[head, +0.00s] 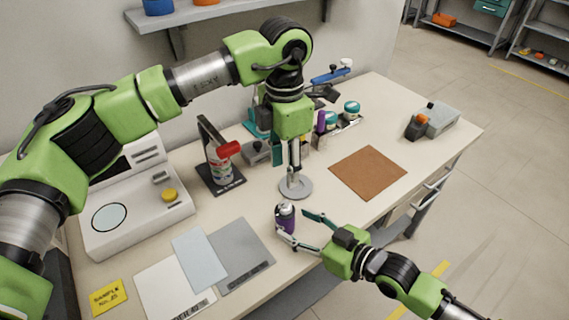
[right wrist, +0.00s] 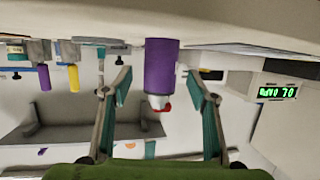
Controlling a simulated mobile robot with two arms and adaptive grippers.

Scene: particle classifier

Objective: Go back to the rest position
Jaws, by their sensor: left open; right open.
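My left gripper (head: 294,160) points straight down above a round grey disc (head: 297,187) near the middle of the table. It is open, with nothing seen between its fingers. My right gripper (head: 295,223) is open at the table's front edge, its fingers pointing left toward a small purple container (head: 285,216). In the right wrist view the purple container (right wrist: 162,65) appears upside down between the two spread fingers, with visible space on both sides. I cannot tell how deep it sits between them.
A white machine (head: 135,215) with a yellow knob stands at left. A red-capped bottle (head: 218,162) stands on a dark stand behind. Flat sheets (head: 240,255) lie in front. A brown mat (head: 367,173) and a grey device (head: 432,120) are at right. Open floor lies beyond.

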